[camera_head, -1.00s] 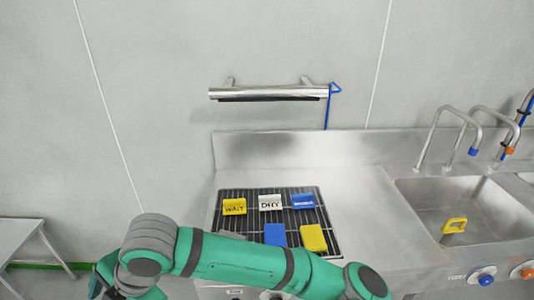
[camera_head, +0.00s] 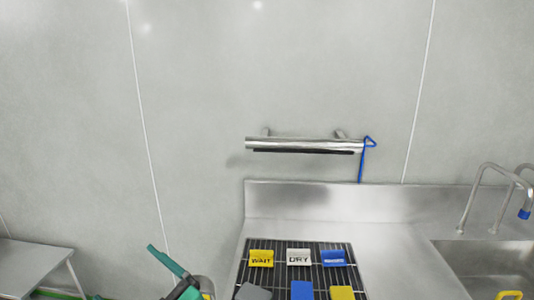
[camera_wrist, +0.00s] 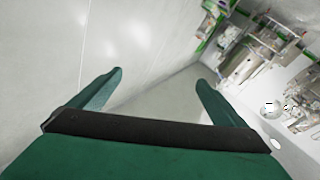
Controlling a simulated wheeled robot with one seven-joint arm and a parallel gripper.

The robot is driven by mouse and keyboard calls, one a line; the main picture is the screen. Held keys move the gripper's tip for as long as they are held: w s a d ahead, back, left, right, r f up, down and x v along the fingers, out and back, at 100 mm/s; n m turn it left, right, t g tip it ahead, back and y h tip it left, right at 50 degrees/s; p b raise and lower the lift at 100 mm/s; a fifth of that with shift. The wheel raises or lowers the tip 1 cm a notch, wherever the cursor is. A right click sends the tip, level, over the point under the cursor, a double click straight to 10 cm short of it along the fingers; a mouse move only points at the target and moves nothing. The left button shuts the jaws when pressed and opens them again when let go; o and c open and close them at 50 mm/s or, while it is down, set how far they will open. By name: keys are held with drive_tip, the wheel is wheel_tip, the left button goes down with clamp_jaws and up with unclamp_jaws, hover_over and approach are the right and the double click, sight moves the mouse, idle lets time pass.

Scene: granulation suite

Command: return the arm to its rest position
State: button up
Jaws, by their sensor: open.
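My gripper (camera_wrist: 158,92) shows in the wrist view with its two green fingers spread apart and nothing between them. Past the fingers are a pale wall and floor, with equipment at the right. In the head view, a small green part of my arm shows at the bottom, left of the steel counter. Most of the arm is out of the head view, and I cannot tell its full pose.
A steel counter (camera_head: 400,222) holds a black rack with WAIT (camera_head: 261,258), DRY (camera_head: 299,257) and blue (camera_head: 334,258) signs and several coloured blocks. A sink (camera_head: 490,262) is at right. A steel rail (camera_head: 305,145) is on the wall. A side table (camera_head: 35,262) stands at left.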

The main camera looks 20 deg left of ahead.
drive_tip(key=w+d+f+m+t+h, duration=0.5)
drive_tip(key=w+d+f+m+t, duration=0.1)
drive_tip(key=d+f+m+t, duration=0.5)
drive_tip(key=s+d+f+m+t+h, duration=0.2)
drive_tip(key=s+d+f+m+h, duration=0.2)
drive_tip(key=d+f+m+h, duration=0.55)
drive_tip(key=s+d+f+h, duration=0.1)
drive_tip(key=s+d+f, duration=0.2)
drive_tip(key=s+d, duration=0.3)
drive_tip(key=s+d+f+n+g+h, duration=0.1)
drive_tip(key=s+d+f+h, duration=0.1)
drive_tip(key=s+d+f, duration=0.2)
drive_tip(key=s+d+f+g+h, duration=0.1)
drive_tip(key=s+d+f+h, duration=0.1)
drive_tip(key=s+d, duration=0.7)
drive_tip(key=s+f, duration=0.1)
drive_tip(key=s, duration=0.2)
drive_tip(key=shift+s+d+f+n, duration=0.35)
drive_tip(key=shift+s+d+f, duration=0.05)
